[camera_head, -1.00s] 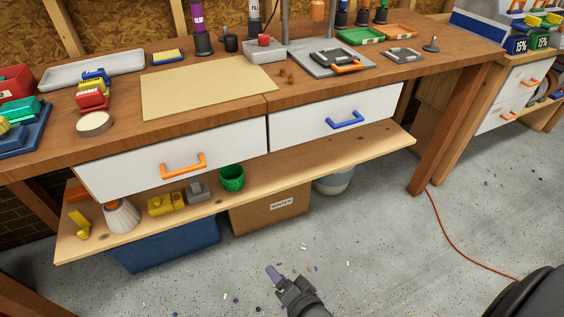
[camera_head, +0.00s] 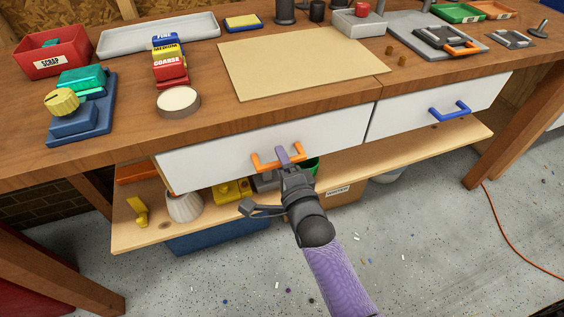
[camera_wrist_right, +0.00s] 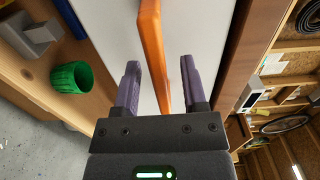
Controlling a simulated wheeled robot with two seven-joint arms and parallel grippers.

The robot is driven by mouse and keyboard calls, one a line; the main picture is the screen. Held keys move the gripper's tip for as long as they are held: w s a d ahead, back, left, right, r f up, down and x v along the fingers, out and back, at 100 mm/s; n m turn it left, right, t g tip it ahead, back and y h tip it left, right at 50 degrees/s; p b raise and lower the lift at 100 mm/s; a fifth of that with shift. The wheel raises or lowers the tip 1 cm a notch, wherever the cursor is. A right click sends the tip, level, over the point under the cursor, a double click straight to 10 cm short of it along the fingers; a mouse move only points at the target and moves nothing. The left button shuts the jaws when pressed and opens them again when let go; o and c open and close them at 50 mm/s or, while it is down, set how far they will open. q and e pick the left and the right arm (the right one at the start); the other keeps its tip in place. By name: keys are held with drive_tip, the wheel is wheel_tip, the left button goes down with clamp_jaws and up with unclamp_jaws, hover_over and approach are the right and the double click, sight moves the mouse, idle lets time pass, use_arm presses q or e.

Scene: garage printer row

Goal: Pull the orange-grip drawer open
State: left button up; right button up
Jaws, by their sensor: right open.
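The white drawer (camera_head: 215,152) with the orange grip (camera_head: 262,164) is under the workbench and looks shut, its front close below the bench edge. My right gripper (camera_head: 290,155) is at the grip, its purple fingers pointing at the drawer front and covering part of the grip. In the right wrist view the open fingers (camera_wrist_right: 160,64) stand on either side of the orange grip (camera_wrist_right: 153,40), with gaps visible on both sides. The drawer front (camera_wrist_right: 205,25) is beyond them. My left gripper is out of view.
A second white drawer with a blue handle (camera_head: 450,111) is to the right. The wooden shelf (camera_head: 150,232) below holds a green cup (camera_wrist_right: 70,77) and several small items. The bench top bears a beige mat (camera_head: 300,62). Open floor lies in front.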

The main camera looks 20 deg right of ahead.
clamp_jaws()
idle(1.0)
